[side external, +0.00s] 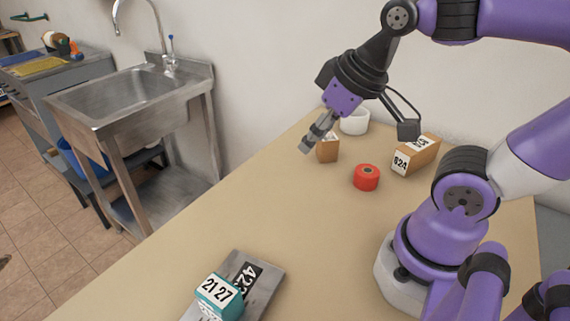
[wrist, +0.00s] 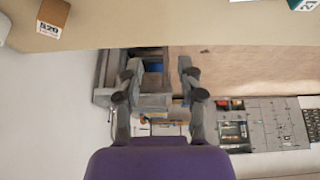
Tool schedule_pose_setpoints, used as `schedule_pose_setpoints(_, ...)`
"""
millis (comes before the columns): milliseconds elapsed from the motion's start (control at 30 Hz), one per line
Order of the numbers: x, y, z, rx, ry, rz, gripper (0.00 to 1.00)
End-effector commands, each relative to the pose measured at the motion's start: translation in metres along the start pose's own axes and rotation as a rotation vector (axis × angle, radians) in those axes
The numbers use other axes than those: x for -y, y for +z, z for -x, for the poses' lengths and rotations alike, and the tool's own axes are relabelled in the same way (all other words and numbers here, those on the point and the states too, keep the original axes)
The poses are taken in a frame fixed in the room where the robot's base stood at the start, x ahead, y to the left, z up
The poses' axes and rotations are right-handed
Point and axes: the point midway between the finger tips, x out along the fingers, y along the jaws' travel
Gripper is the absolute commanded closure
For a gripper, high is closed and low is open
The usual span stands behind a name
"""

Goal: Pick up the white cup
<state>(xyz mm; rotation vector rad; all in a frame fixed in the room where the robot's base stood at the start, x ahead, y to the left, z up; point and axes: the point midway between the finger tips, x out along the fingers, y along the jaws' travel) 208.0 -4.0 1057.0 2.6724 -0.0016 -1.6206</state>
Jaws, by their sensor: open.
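The white cup (side external: 354,122) stands at the far end of the table near the wall, behind my gripper in the side external view. Its lower part shows, with my arm partly in front of it. In the wrist view a white rounded edge, likely the cup (wrist: 4,28), is cut off at the upper left corner. My gripper (side external: 309,145) is open and empty, in the air above the far table edge, tilted down and to the left. In the wrist view its two fingers (wrist: 162,88) are apart with nothing between them.
A small brown box (side external: 327,150) stands near the cup. A brown box marked 624 (side external: 418,155) and a red roll (side external: 366,178) are to the right. The table's middle is clear. A sink (side external: 130,95) stands beyond.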

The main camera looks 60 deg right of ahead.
Motion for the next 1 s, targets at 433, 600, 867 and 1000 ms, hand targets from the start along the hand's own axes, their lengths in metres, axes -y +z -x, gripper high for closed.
schedule_pose_setpoints(433, -0.154, -0.108, -0.018, 0.274, 0.066, 0.217, 0.56)
schedule_pose_setpoints(600, -0.244, -0.103, -0.048, 0.378, 0.015, 0.303, 0.56)
schedule_pose_setpoints(867, -0.339, -0.046, -0.085, 0.459, -0.09, 0.398, 0.56)
schedule_pose_setpoints(1000, -0.355, -0.028, -0.094, 0.47, -0.118, 0.422, 0.56)
